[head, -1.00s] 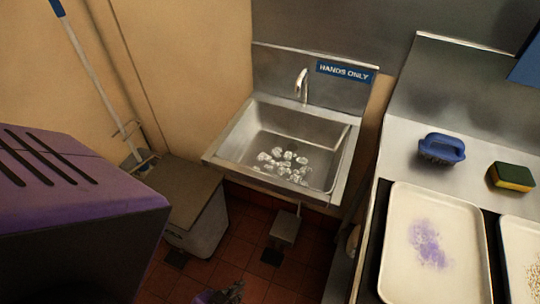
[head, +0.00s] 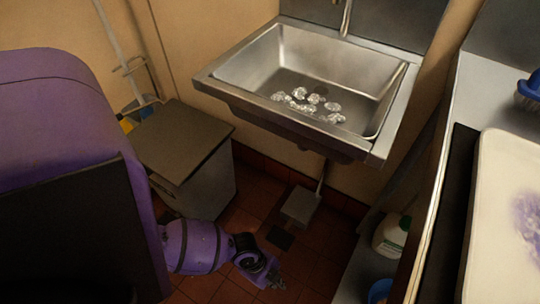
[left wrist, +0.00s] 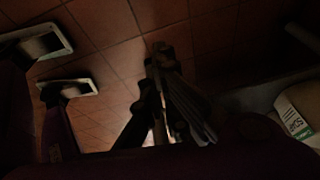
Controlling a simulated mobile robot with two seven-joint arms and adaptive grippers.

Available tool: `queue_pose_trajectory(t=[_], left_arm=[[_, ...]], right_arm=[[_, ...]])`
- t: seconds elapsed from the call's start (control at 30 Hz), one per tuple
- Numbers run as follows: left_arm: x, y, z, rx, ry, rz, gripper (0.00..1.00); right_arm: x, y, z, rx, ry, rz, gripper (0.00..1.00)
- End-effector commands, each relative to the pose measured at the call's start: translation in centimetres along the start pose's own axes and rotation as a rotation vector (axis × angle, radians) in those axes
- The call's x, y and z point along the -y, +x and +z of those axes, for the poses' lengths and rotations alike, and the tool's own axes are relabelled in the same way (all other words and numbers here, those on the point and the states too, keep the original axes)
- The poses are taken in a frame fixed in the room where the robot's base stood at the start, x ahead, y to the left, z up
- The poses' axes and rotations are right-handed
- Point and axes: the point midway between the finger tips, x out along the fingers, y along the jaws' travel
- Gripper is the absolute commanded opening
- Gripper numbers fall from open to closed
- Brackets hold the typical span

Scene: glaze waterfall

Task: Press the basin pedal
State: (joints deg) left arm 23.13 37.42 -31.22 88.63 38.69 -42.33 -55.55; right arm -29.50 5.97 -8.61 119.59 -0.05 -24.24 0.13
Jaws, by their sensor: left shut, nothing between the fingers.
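The basin pedal shows in the head view as a small grey box (head: 299,206) on the floor under the sink, with a dark flat pad (head: 280,238) in front of it. A thin rod rises from the box toward the basin (head: 225,85). My left gripper (head: 275,280) is low over the floor, nearer to me than the pad and apart from it in the picture. Its fingers (left wrist: 165,60) are shut and empty in the left wrist view. That view is dark; two pale-edged plates at its left cannot be identified surely. My right gripper is out of view.
A lidded bin (head: 185,145) stands left of the pedal. A counter with a pale tray (head: 505,200) is at the right. A white bottle (head: 391,234) and a blue object (head: 379,291) are below it. Red tile floor is open around the pedal.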

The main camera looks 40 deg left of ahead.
Motion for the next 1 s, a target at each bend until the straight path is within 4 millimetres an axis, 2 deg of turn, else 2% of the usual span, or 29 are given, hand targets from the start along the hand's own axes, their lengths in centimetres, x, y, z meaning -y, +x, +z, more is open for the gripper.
queue_pose_trajectory(t=[0.03, 0.13, 0.3, 0.4, 0.5, 0.6, 1.0], left_arm=[[2.4, 3.2, 2.8, 0.038, 0.087, 0.032, 0.0], [7.1, 5.8, 6.8, 0.099, 0.242, 0.091, 0.0], [14.2, 7.6, 11.9, 0.175, 0.417, 0.158, 0.0], [17.1, 7.6, 13.6, 0.2, 0.475, 0.179, 0.0], [18.8, 7.4, 14.5, 0.213, 0.505, 0.191, 0.0], [19.5, 7.1, 14.8, 0.217, 0.517, 0.194, 0.0], [19.5, 7.2, 14.7, 0.216, 0.518, 0.193, 0.0]], right_arm=[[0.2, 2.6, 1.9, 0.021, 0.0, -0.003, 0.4], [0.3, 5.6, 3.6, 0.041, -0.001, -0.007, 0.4], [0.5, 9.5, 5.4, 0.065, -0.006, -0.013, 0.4], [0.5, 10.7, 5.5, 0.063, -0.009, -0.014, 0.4], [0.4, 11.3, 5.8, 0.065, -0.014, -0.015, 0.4], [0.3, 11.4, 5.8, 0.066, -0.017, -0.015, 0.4], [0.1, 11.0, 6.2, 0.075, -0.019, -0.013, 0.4]])
